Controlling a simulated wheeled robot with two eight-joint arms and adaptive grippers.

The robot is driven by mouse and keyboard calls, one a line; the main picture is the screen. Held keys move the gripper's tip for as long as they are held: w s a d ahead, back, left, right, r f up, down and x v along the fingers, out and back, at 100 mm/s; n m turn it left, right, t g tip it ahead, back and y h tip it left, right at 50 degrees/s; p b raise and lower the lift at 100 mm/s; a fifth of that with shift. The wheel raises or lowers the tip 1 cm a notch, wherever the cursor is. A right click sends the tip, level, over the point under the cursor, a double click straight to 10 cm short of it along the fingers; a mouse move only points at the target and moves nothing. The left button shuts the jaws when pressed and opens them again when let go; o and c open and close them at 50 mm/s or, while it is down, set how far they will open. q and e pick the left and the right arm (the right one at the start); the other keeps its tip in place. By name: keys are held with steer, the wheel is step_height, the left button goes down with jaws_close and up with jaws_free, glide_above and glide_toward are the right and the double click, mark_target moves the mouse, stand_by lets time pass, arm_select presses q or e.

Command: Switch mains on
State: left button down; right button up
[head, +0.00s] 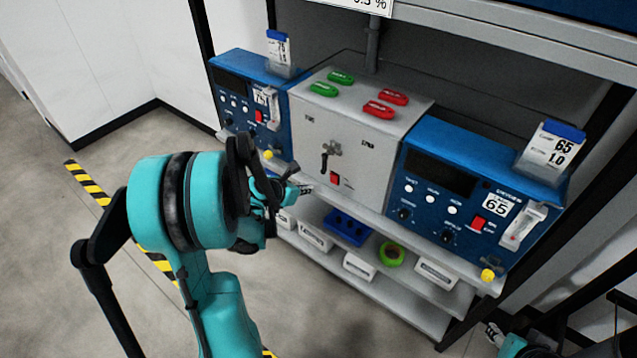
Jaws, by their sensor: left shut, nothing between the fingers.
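A grey box (362,150) in the middle of the shelf has a small red switch (335,178) low on its front, beside a black lever valve (327,158). A blue analyser (250,75) on the left has a red switch (258,116). A blue analyser on the right (425,160) has another red switch (479,223). I cannot tell any switch's position. My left gripper (303,188) is shut and empty, just left of the grey box's red switch; contact is unclear. My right gripper (494,334) shows partly at the bottom right, away from the panels; its jaws are unclear.
The lower shelf holds a blue rack (347,227), a green tape roll (391,254) and several white boxes. Green handles (341,77) and red handles (393,97) lie on the grey box's top. A dark rack post stands at the left.

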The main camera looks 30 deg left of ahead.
arm_select(q)
steer(key=b, duration=0.3)
glide_toward(333, 179)
step_height(333, 179, down, 4)
steer(key=w, duration=0.1)
steer(key=w+b, duration=0.1)
steer(key=w, duration=0.1)
steer(key=shift+w+d+r, duration=0.15)
steer(key=shift+w+d, duration=0.05)
steer(key=shift+d, duration=0.1)
steer(key=shift+w+r+b, duration=0.2)
steer(key=shift+w+b, duration=0.15)
steer(key=shift+w, duration=0.25)
